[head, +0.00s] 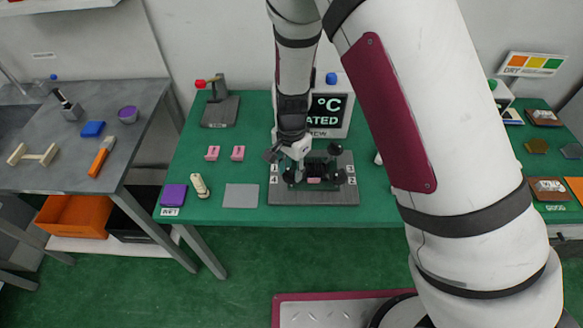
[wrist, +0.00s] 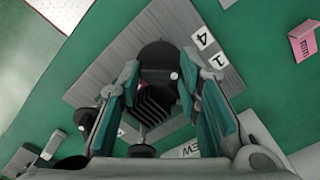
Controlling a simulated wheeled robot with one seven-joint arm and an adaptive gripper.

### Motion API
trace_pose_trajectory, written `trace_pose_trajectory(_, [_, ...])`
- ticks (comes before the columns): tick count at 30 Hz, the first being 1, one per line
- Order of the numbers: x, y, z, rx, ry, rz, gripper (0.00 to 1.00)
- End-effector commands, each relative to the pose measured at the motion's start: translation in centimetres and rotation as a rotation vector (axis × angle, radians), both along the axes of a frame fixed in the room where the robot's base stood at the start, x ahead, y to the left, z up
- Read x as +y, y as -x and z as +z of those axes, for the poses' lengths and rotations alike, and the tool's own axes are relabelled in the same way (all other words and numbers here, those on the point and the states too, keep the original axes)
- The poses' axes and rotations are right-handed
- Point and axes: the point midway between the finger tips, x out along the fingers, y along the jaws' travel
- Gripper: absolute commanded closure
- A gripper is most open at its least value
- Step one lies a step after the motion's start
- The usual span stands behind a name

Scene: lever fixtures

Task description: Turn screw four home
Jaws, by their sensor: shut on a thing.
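A grey fixture plate (head: 313,196) on the green table carries a dark finned block (head: 316,170) and black round screw knobs near its corners. Labels 1 to 4 lie along its sides. Other knobs (head: 335,150) (head: 340,177) stand free.
Two pink blocks (head: 213,153) (head: 238,153), a grey pad (head: 241,195), a cream object (head: 200,186) and a purple block (head: 173,195) lie left of the plate. A display (head: 330,112) stands close behind it.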

Motion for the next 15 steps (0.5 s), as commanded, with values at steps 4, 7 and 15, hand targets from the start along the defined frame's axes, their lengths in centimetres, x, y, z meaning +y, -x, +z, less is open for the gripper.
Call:
trace_pose_trajectory(4, [0.03,0.06,0.06,0.001,-0.001,-0.047,0.96])
trace_pose_trajectory(7, [0.03,0.05,0.05,0.001,-0.001,-0.065,0.96])
trace_pose_trajectory(15, [0.03,0.02,0.02,0.001,-0.001,-0.080,0.96])
